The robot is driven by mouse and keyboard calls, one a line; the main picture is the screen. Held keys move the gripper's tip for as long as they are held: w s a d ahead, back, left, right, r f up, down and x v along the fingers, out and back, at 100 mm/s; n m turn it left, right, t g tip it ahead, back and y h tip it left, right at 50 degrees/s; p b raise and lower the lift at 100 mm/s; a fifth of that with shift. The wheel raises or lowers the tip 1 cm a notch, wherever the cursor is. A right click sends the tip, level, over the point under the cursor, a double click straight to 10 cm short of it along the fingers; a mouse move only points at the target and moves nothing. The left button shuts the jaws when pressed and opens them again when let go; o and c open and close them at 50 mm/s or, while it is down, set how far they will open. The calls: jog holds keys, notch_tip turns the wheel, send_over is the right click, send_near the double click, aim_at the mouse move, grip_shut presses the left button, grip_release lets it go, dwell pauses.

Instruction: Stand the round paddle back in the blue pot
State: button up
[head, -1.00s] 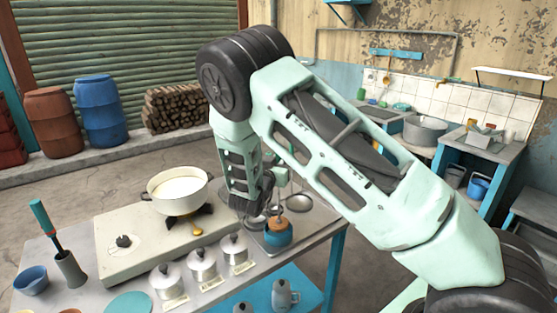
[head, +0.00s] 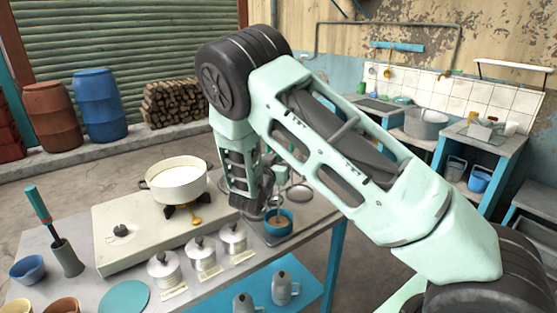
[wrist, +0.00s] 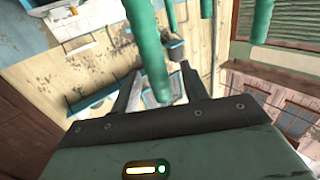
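The blue pot (head: 279,231) stands on the right end of the table, its rim open to view in the head view. A brown, wooden-looking round piece with a thin stem, likely the round paddle (head: 278,221), shows inside the rim; I cannot tell whether it touches the bottom. My gripper (head: 258,203) hangs just above and left of the pot, partly hidden by my arm. In the wrist view my gripper's dark fingers (wrist: 160,76) stand apart. A green rod (wrist: 152,50) passes between them with gaps on both sides. I cannot tell whether it is the paddle's handle.
A white pot of milk (head: 177,184) sits on the stove (head: 125,252) left of my gripper. Several lidded metal canisters (head: 201,253) line the table front. A dark holder (head: 66,258) with a long-handled tool stands left. Round metal pans (head: 299,193) lie behind the blue pot.

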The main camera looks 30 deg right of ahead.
jog(key=shift+a, duration=0.1)
jog(key=shift+s+a+f, duration=0.1)
jog(key=shift+s+a, duration=0.1)
jog(key=shift+a, duration=0.05)
jog(key=b+v, duration=0.4)
jog(key=v, duration=1.2)
jog(key=shift+s+a+b, duration=0.2)
jog(key=shift+a+b, duration=0.1)
jog(key=shift+b, duration=0.05)
jog(key=v, duration=0.9)
jog(key=shift+p, duration=0.45)
jog(key=shift+w, duration=0.15)
